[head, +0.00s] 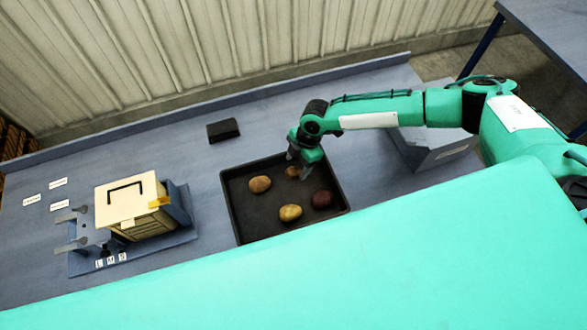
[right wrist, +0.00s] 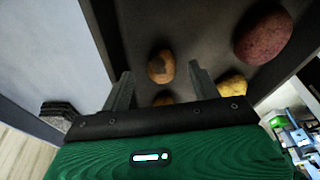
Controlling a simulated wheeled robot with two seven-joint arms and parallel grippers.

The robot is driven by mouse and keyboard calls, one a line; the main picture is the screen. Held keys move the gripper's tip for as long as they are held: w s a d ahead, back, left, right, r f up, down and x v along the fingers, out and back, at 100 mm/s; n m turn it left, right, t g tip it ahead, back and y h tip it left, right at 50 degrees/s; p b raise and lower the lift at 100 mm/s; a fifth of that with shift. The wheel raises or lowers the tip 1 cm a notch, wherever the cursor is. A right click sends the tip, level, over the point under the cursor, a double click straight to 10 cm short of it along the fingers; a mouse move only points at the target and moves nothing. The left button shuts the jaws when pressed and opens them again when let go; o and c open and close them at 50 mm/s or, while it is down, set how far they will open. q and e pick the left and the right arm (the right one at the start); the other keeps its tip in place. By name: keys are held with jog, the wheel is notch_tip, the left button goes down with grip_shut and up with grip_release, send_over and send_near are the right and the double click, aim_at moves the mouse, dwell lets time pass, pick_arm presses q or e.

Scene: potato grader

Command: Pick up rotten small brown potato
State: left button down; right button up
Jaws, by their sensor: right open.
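The small brown potato (head: 292,172) lies in the black tray (head: 241,224) near its far edge. In the right wrist view this potato (right wrist: 160,64) shows a dark patch on its skin. My right gripper (head: 299,165) is over the far side of the tray, right beside this potato in the head view. Its two fingers are apart and empty. In the right wrist view the potato shows in the gap between the fingertips; I cannot tell whether they touch it. My left gripper is not in view.
The tray also holds a brown potato (head: 260,184), a yellow potato (head: 290,212) and a dark red potato (head: 323,199). A cream box (head: 130,201) on a blue stand is at left. A black block (head: 223,130) lies behind the tray. A grey box (head: 436,152) stands at right.

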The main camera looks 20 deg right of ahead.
aim_at(294, 172)
jog(key=shift+p+x, duration=0.45)
jog(key=shift+x, duration=1.05)
jog(key=shift+r, duration=0.1)
jog(key=c, duration=1.1)
